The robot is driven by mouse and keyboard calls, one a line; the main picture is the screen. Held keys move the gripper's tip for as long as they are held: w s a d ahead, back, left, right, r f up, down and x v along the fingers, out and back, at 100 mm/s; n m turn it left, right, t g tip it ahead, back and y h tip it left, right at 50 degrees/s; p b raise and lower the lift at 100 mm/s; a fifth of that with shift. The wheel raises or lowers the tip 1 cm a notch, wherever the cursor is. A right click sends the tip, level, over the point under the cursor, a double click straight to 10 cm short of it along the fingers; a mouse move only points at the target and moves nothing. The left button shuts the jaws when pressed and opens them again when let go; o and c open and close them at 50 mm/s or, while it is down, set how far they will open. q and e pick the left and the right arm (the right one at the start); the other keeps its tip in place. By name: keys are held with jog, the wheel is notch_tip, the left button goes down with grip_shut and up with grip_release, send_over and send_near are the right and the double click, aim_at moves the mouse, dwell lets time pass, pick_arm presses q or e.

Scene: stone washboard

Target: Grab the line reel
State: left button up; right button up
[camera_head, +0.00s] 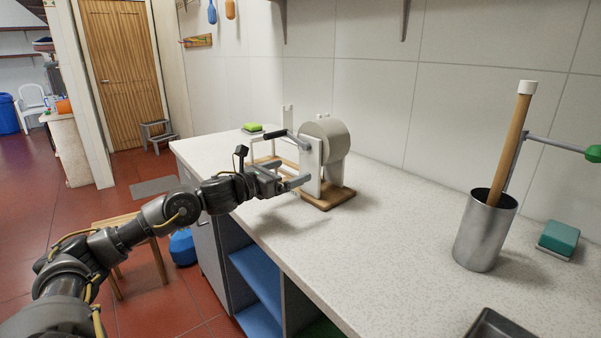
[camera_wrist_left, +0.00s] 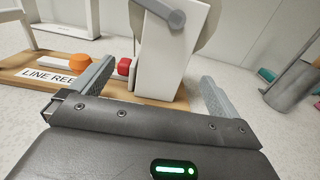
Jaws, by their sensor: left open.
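The line reel (camera_head: 326,140) stands on the counter against the wall. It has a wooden base, white uprights, a grey drum and a dark crank handle. In the left wrist view its wooden base (camera_wrist_left: 150,95) carries a label reading "LINE REE", partly covered by a finger. A white upright (camera_wrist_left: 160,50) stands between my fingers in that view. My left gripper (camera_head: 296,175) is open at the near side of the reel. It also shows in the left wrist view (camera_wrist_left: 158,90), with one finger on each side of the upright. I cannot tell whether they touch it. My right gripper is not in view.
A metal canister (camera_head: 484,232) with a wooden-handled tool stands on the right of the counter (camera_head: 400,240). A teal sponge (camera_head: 559,238) lies near the wall at far right. A green sponge (camera_head: 252,127) is at the far end. The counter between reel and canister is clear.

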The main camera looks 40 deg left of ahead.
aim_at(306, 184)
pick_arm(q)
jog(key=f, duration=0.5)
jog(key=shift+w+f, duration=0.35)
jog(key=shift+w, duration=0.05)
jog(key=shift+w+d+f, duration=0.15)
jog(key=shift+w+d, duration=0.1)
jog(key=shift+w, duration=0.4)
jog(key=shift+w+p, duration=0.3)
jog(key=shift+w, duration=0.05)
jog(key=x, duration=0.5)
jog(key=shift+s+d+p, duration=0.1)
jog(key=shift+p, duration=0.3)
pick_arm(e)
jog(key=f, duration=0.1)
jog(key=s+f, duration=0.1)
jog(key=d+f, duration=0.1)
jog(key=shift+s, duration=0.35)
pick_arm(q)
jog(key=c, duration=1.4)
jog(key=shift+c, duration=0.3)
jog(key=shift+r, duration=0.25)
